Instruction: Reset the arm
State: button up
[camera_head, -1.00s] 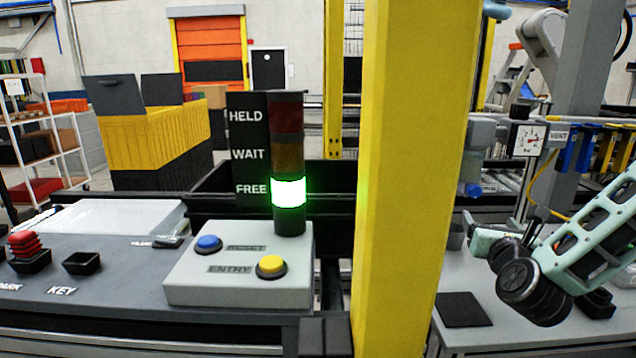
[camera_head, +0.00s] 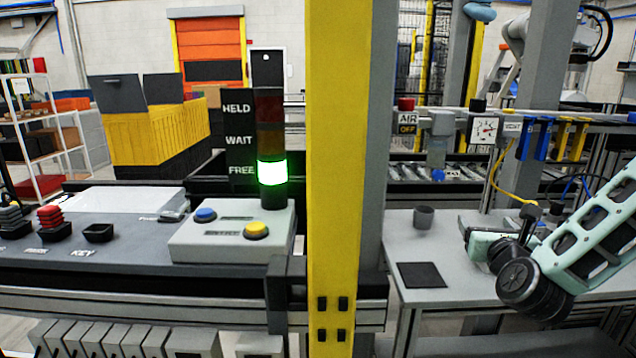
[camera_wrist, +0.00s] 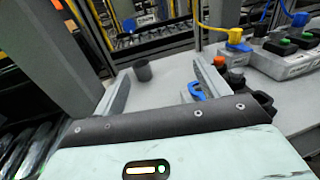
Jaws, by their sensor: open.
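My arm, mint green with black joints, reaches in from the right edge of the head view. My gripper (camera_head: 468,234) is at its left end, above the light grey right-hand table (camera_head: 395,245). In the wrist view its two grey fingers stand wide apart, so my gripper (camera_wrist: 163,85) is open, with nothing held between them. A dark grey cup (camera_head: 423,217) stands on the table to the left of the gripper. The cup also shows beyond the fingers in the wrist view (camera_wrist: 142,71). A blue item (camera_wrist: 197,91) shows beside the right finger.
A thick yellow post (camera_head: 338,150) separates this table from the left console with its blue and yellow buttons (camera_head: 230,232). The signal tower (camera_head: 271,172) glows green at FREE. A black square pad (camera_head: 421,275) lies on the table. A rail with gauge (camera_head: 484,130) and valves runs behind.

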jog(key=s+a+f+n+g+y, duration=0.1)
jog(key=n, duration=0.4)
jog(key=s+a+f+n+g+y, duration=0.1)
jog(key=a+f+n+y, duration=0.1)
jog(key=n, duration=0.3)
jog(key=a+f+n+g+y, duration=0.1)
jog(key=a+f+n+g, duration=0.1)
jog(key=n, duration=0.3)
jog(key=shift+s+f+y, duration=0.15)
jog(key=shift+s+y, duration=0.15)
jog(key=shift+s, duration=0.1)
jog(key=s+d+n+g+h, duration=0.1)
jog(key=s+d+n+g, duration=0.2)
jog(key=s+n+g, duration=1.25)
jog(key=s+a+r+n+t+p, duration=0.1)
jog(key=s+a+r+n+t, duration=0.1)
jog(key=s+a+n, duration=1.3)
jog(key=s+a+r, duration=0.1)
jog(key=a, duration=0.2)
jog(key=shift+s+y, duration=0.25)
jog(key=shift+y, duration=0.05)
